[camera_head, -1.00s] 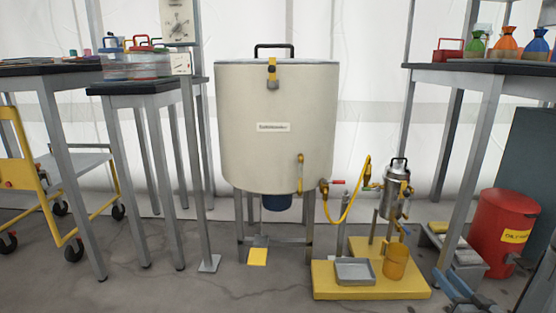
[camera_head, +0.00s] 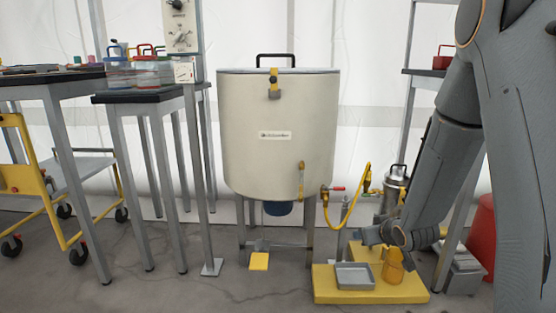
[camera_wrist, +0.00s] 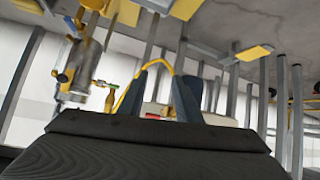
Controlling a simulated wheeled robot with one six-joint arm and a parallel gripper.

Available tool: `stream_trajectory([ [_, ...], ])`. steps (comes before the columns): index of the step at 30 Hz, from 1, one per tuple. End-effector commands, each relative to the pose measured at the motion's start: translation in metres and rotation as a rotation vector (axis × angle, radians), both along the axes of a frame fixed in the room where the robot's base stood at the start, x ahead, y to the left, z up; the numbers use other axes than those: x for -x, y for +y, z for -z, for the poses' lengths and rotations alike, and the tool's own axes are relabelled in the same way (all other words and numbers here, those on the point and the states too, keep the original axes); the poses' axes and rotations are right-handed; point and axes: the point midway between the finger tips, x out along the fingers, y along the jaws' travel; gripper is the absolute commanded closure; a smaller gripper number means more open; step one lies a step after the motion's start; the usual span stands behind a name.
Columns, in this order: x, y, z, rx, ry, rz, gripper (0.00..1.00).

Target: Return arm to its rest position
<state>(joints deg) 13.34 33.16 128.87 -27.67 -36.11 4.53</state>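My arm reaches down from the upper right in the head view, in front of the right table and the red bin. My gripper (camera_head: 370,236) is low at the arm's end, in front of the yellow stand as seen from the head. In the wrist view its two grey-blue fingers (camera_wrist: 164,95) stand apart with nothing held between them. The wrist view is tilted and looks roughly upside down, with the floor at the top. I cannot tell whether the gripper touches the stand.
A big cream tank (camera_head: 278,140) stands in the centre. The red bin (camera_head: 481,230) is partly hidden. Floor at front left is clear.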

Motion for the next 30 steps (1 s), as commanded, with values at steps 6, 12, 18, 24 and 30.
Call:
stream_trajectory([
  [6, 0.052, 0.105, -0.061, 0.059, 0.184, -0.057, 0.69],
  [12, 0.14, 0.185, -0.106, 0.089, 0.365, -0.12, 0.69],
  [18, 0.251, 0.245, -0.142, 0.098, 0.557, -0.216, 0.69],
  [24, 0.328, 0.268, -0.161, 0.108, 0.685, -0.288, 0.69],
  [30, 0.385, 0.278, -0.176, 0.118, 0.775, -0.351, 0.69],
])
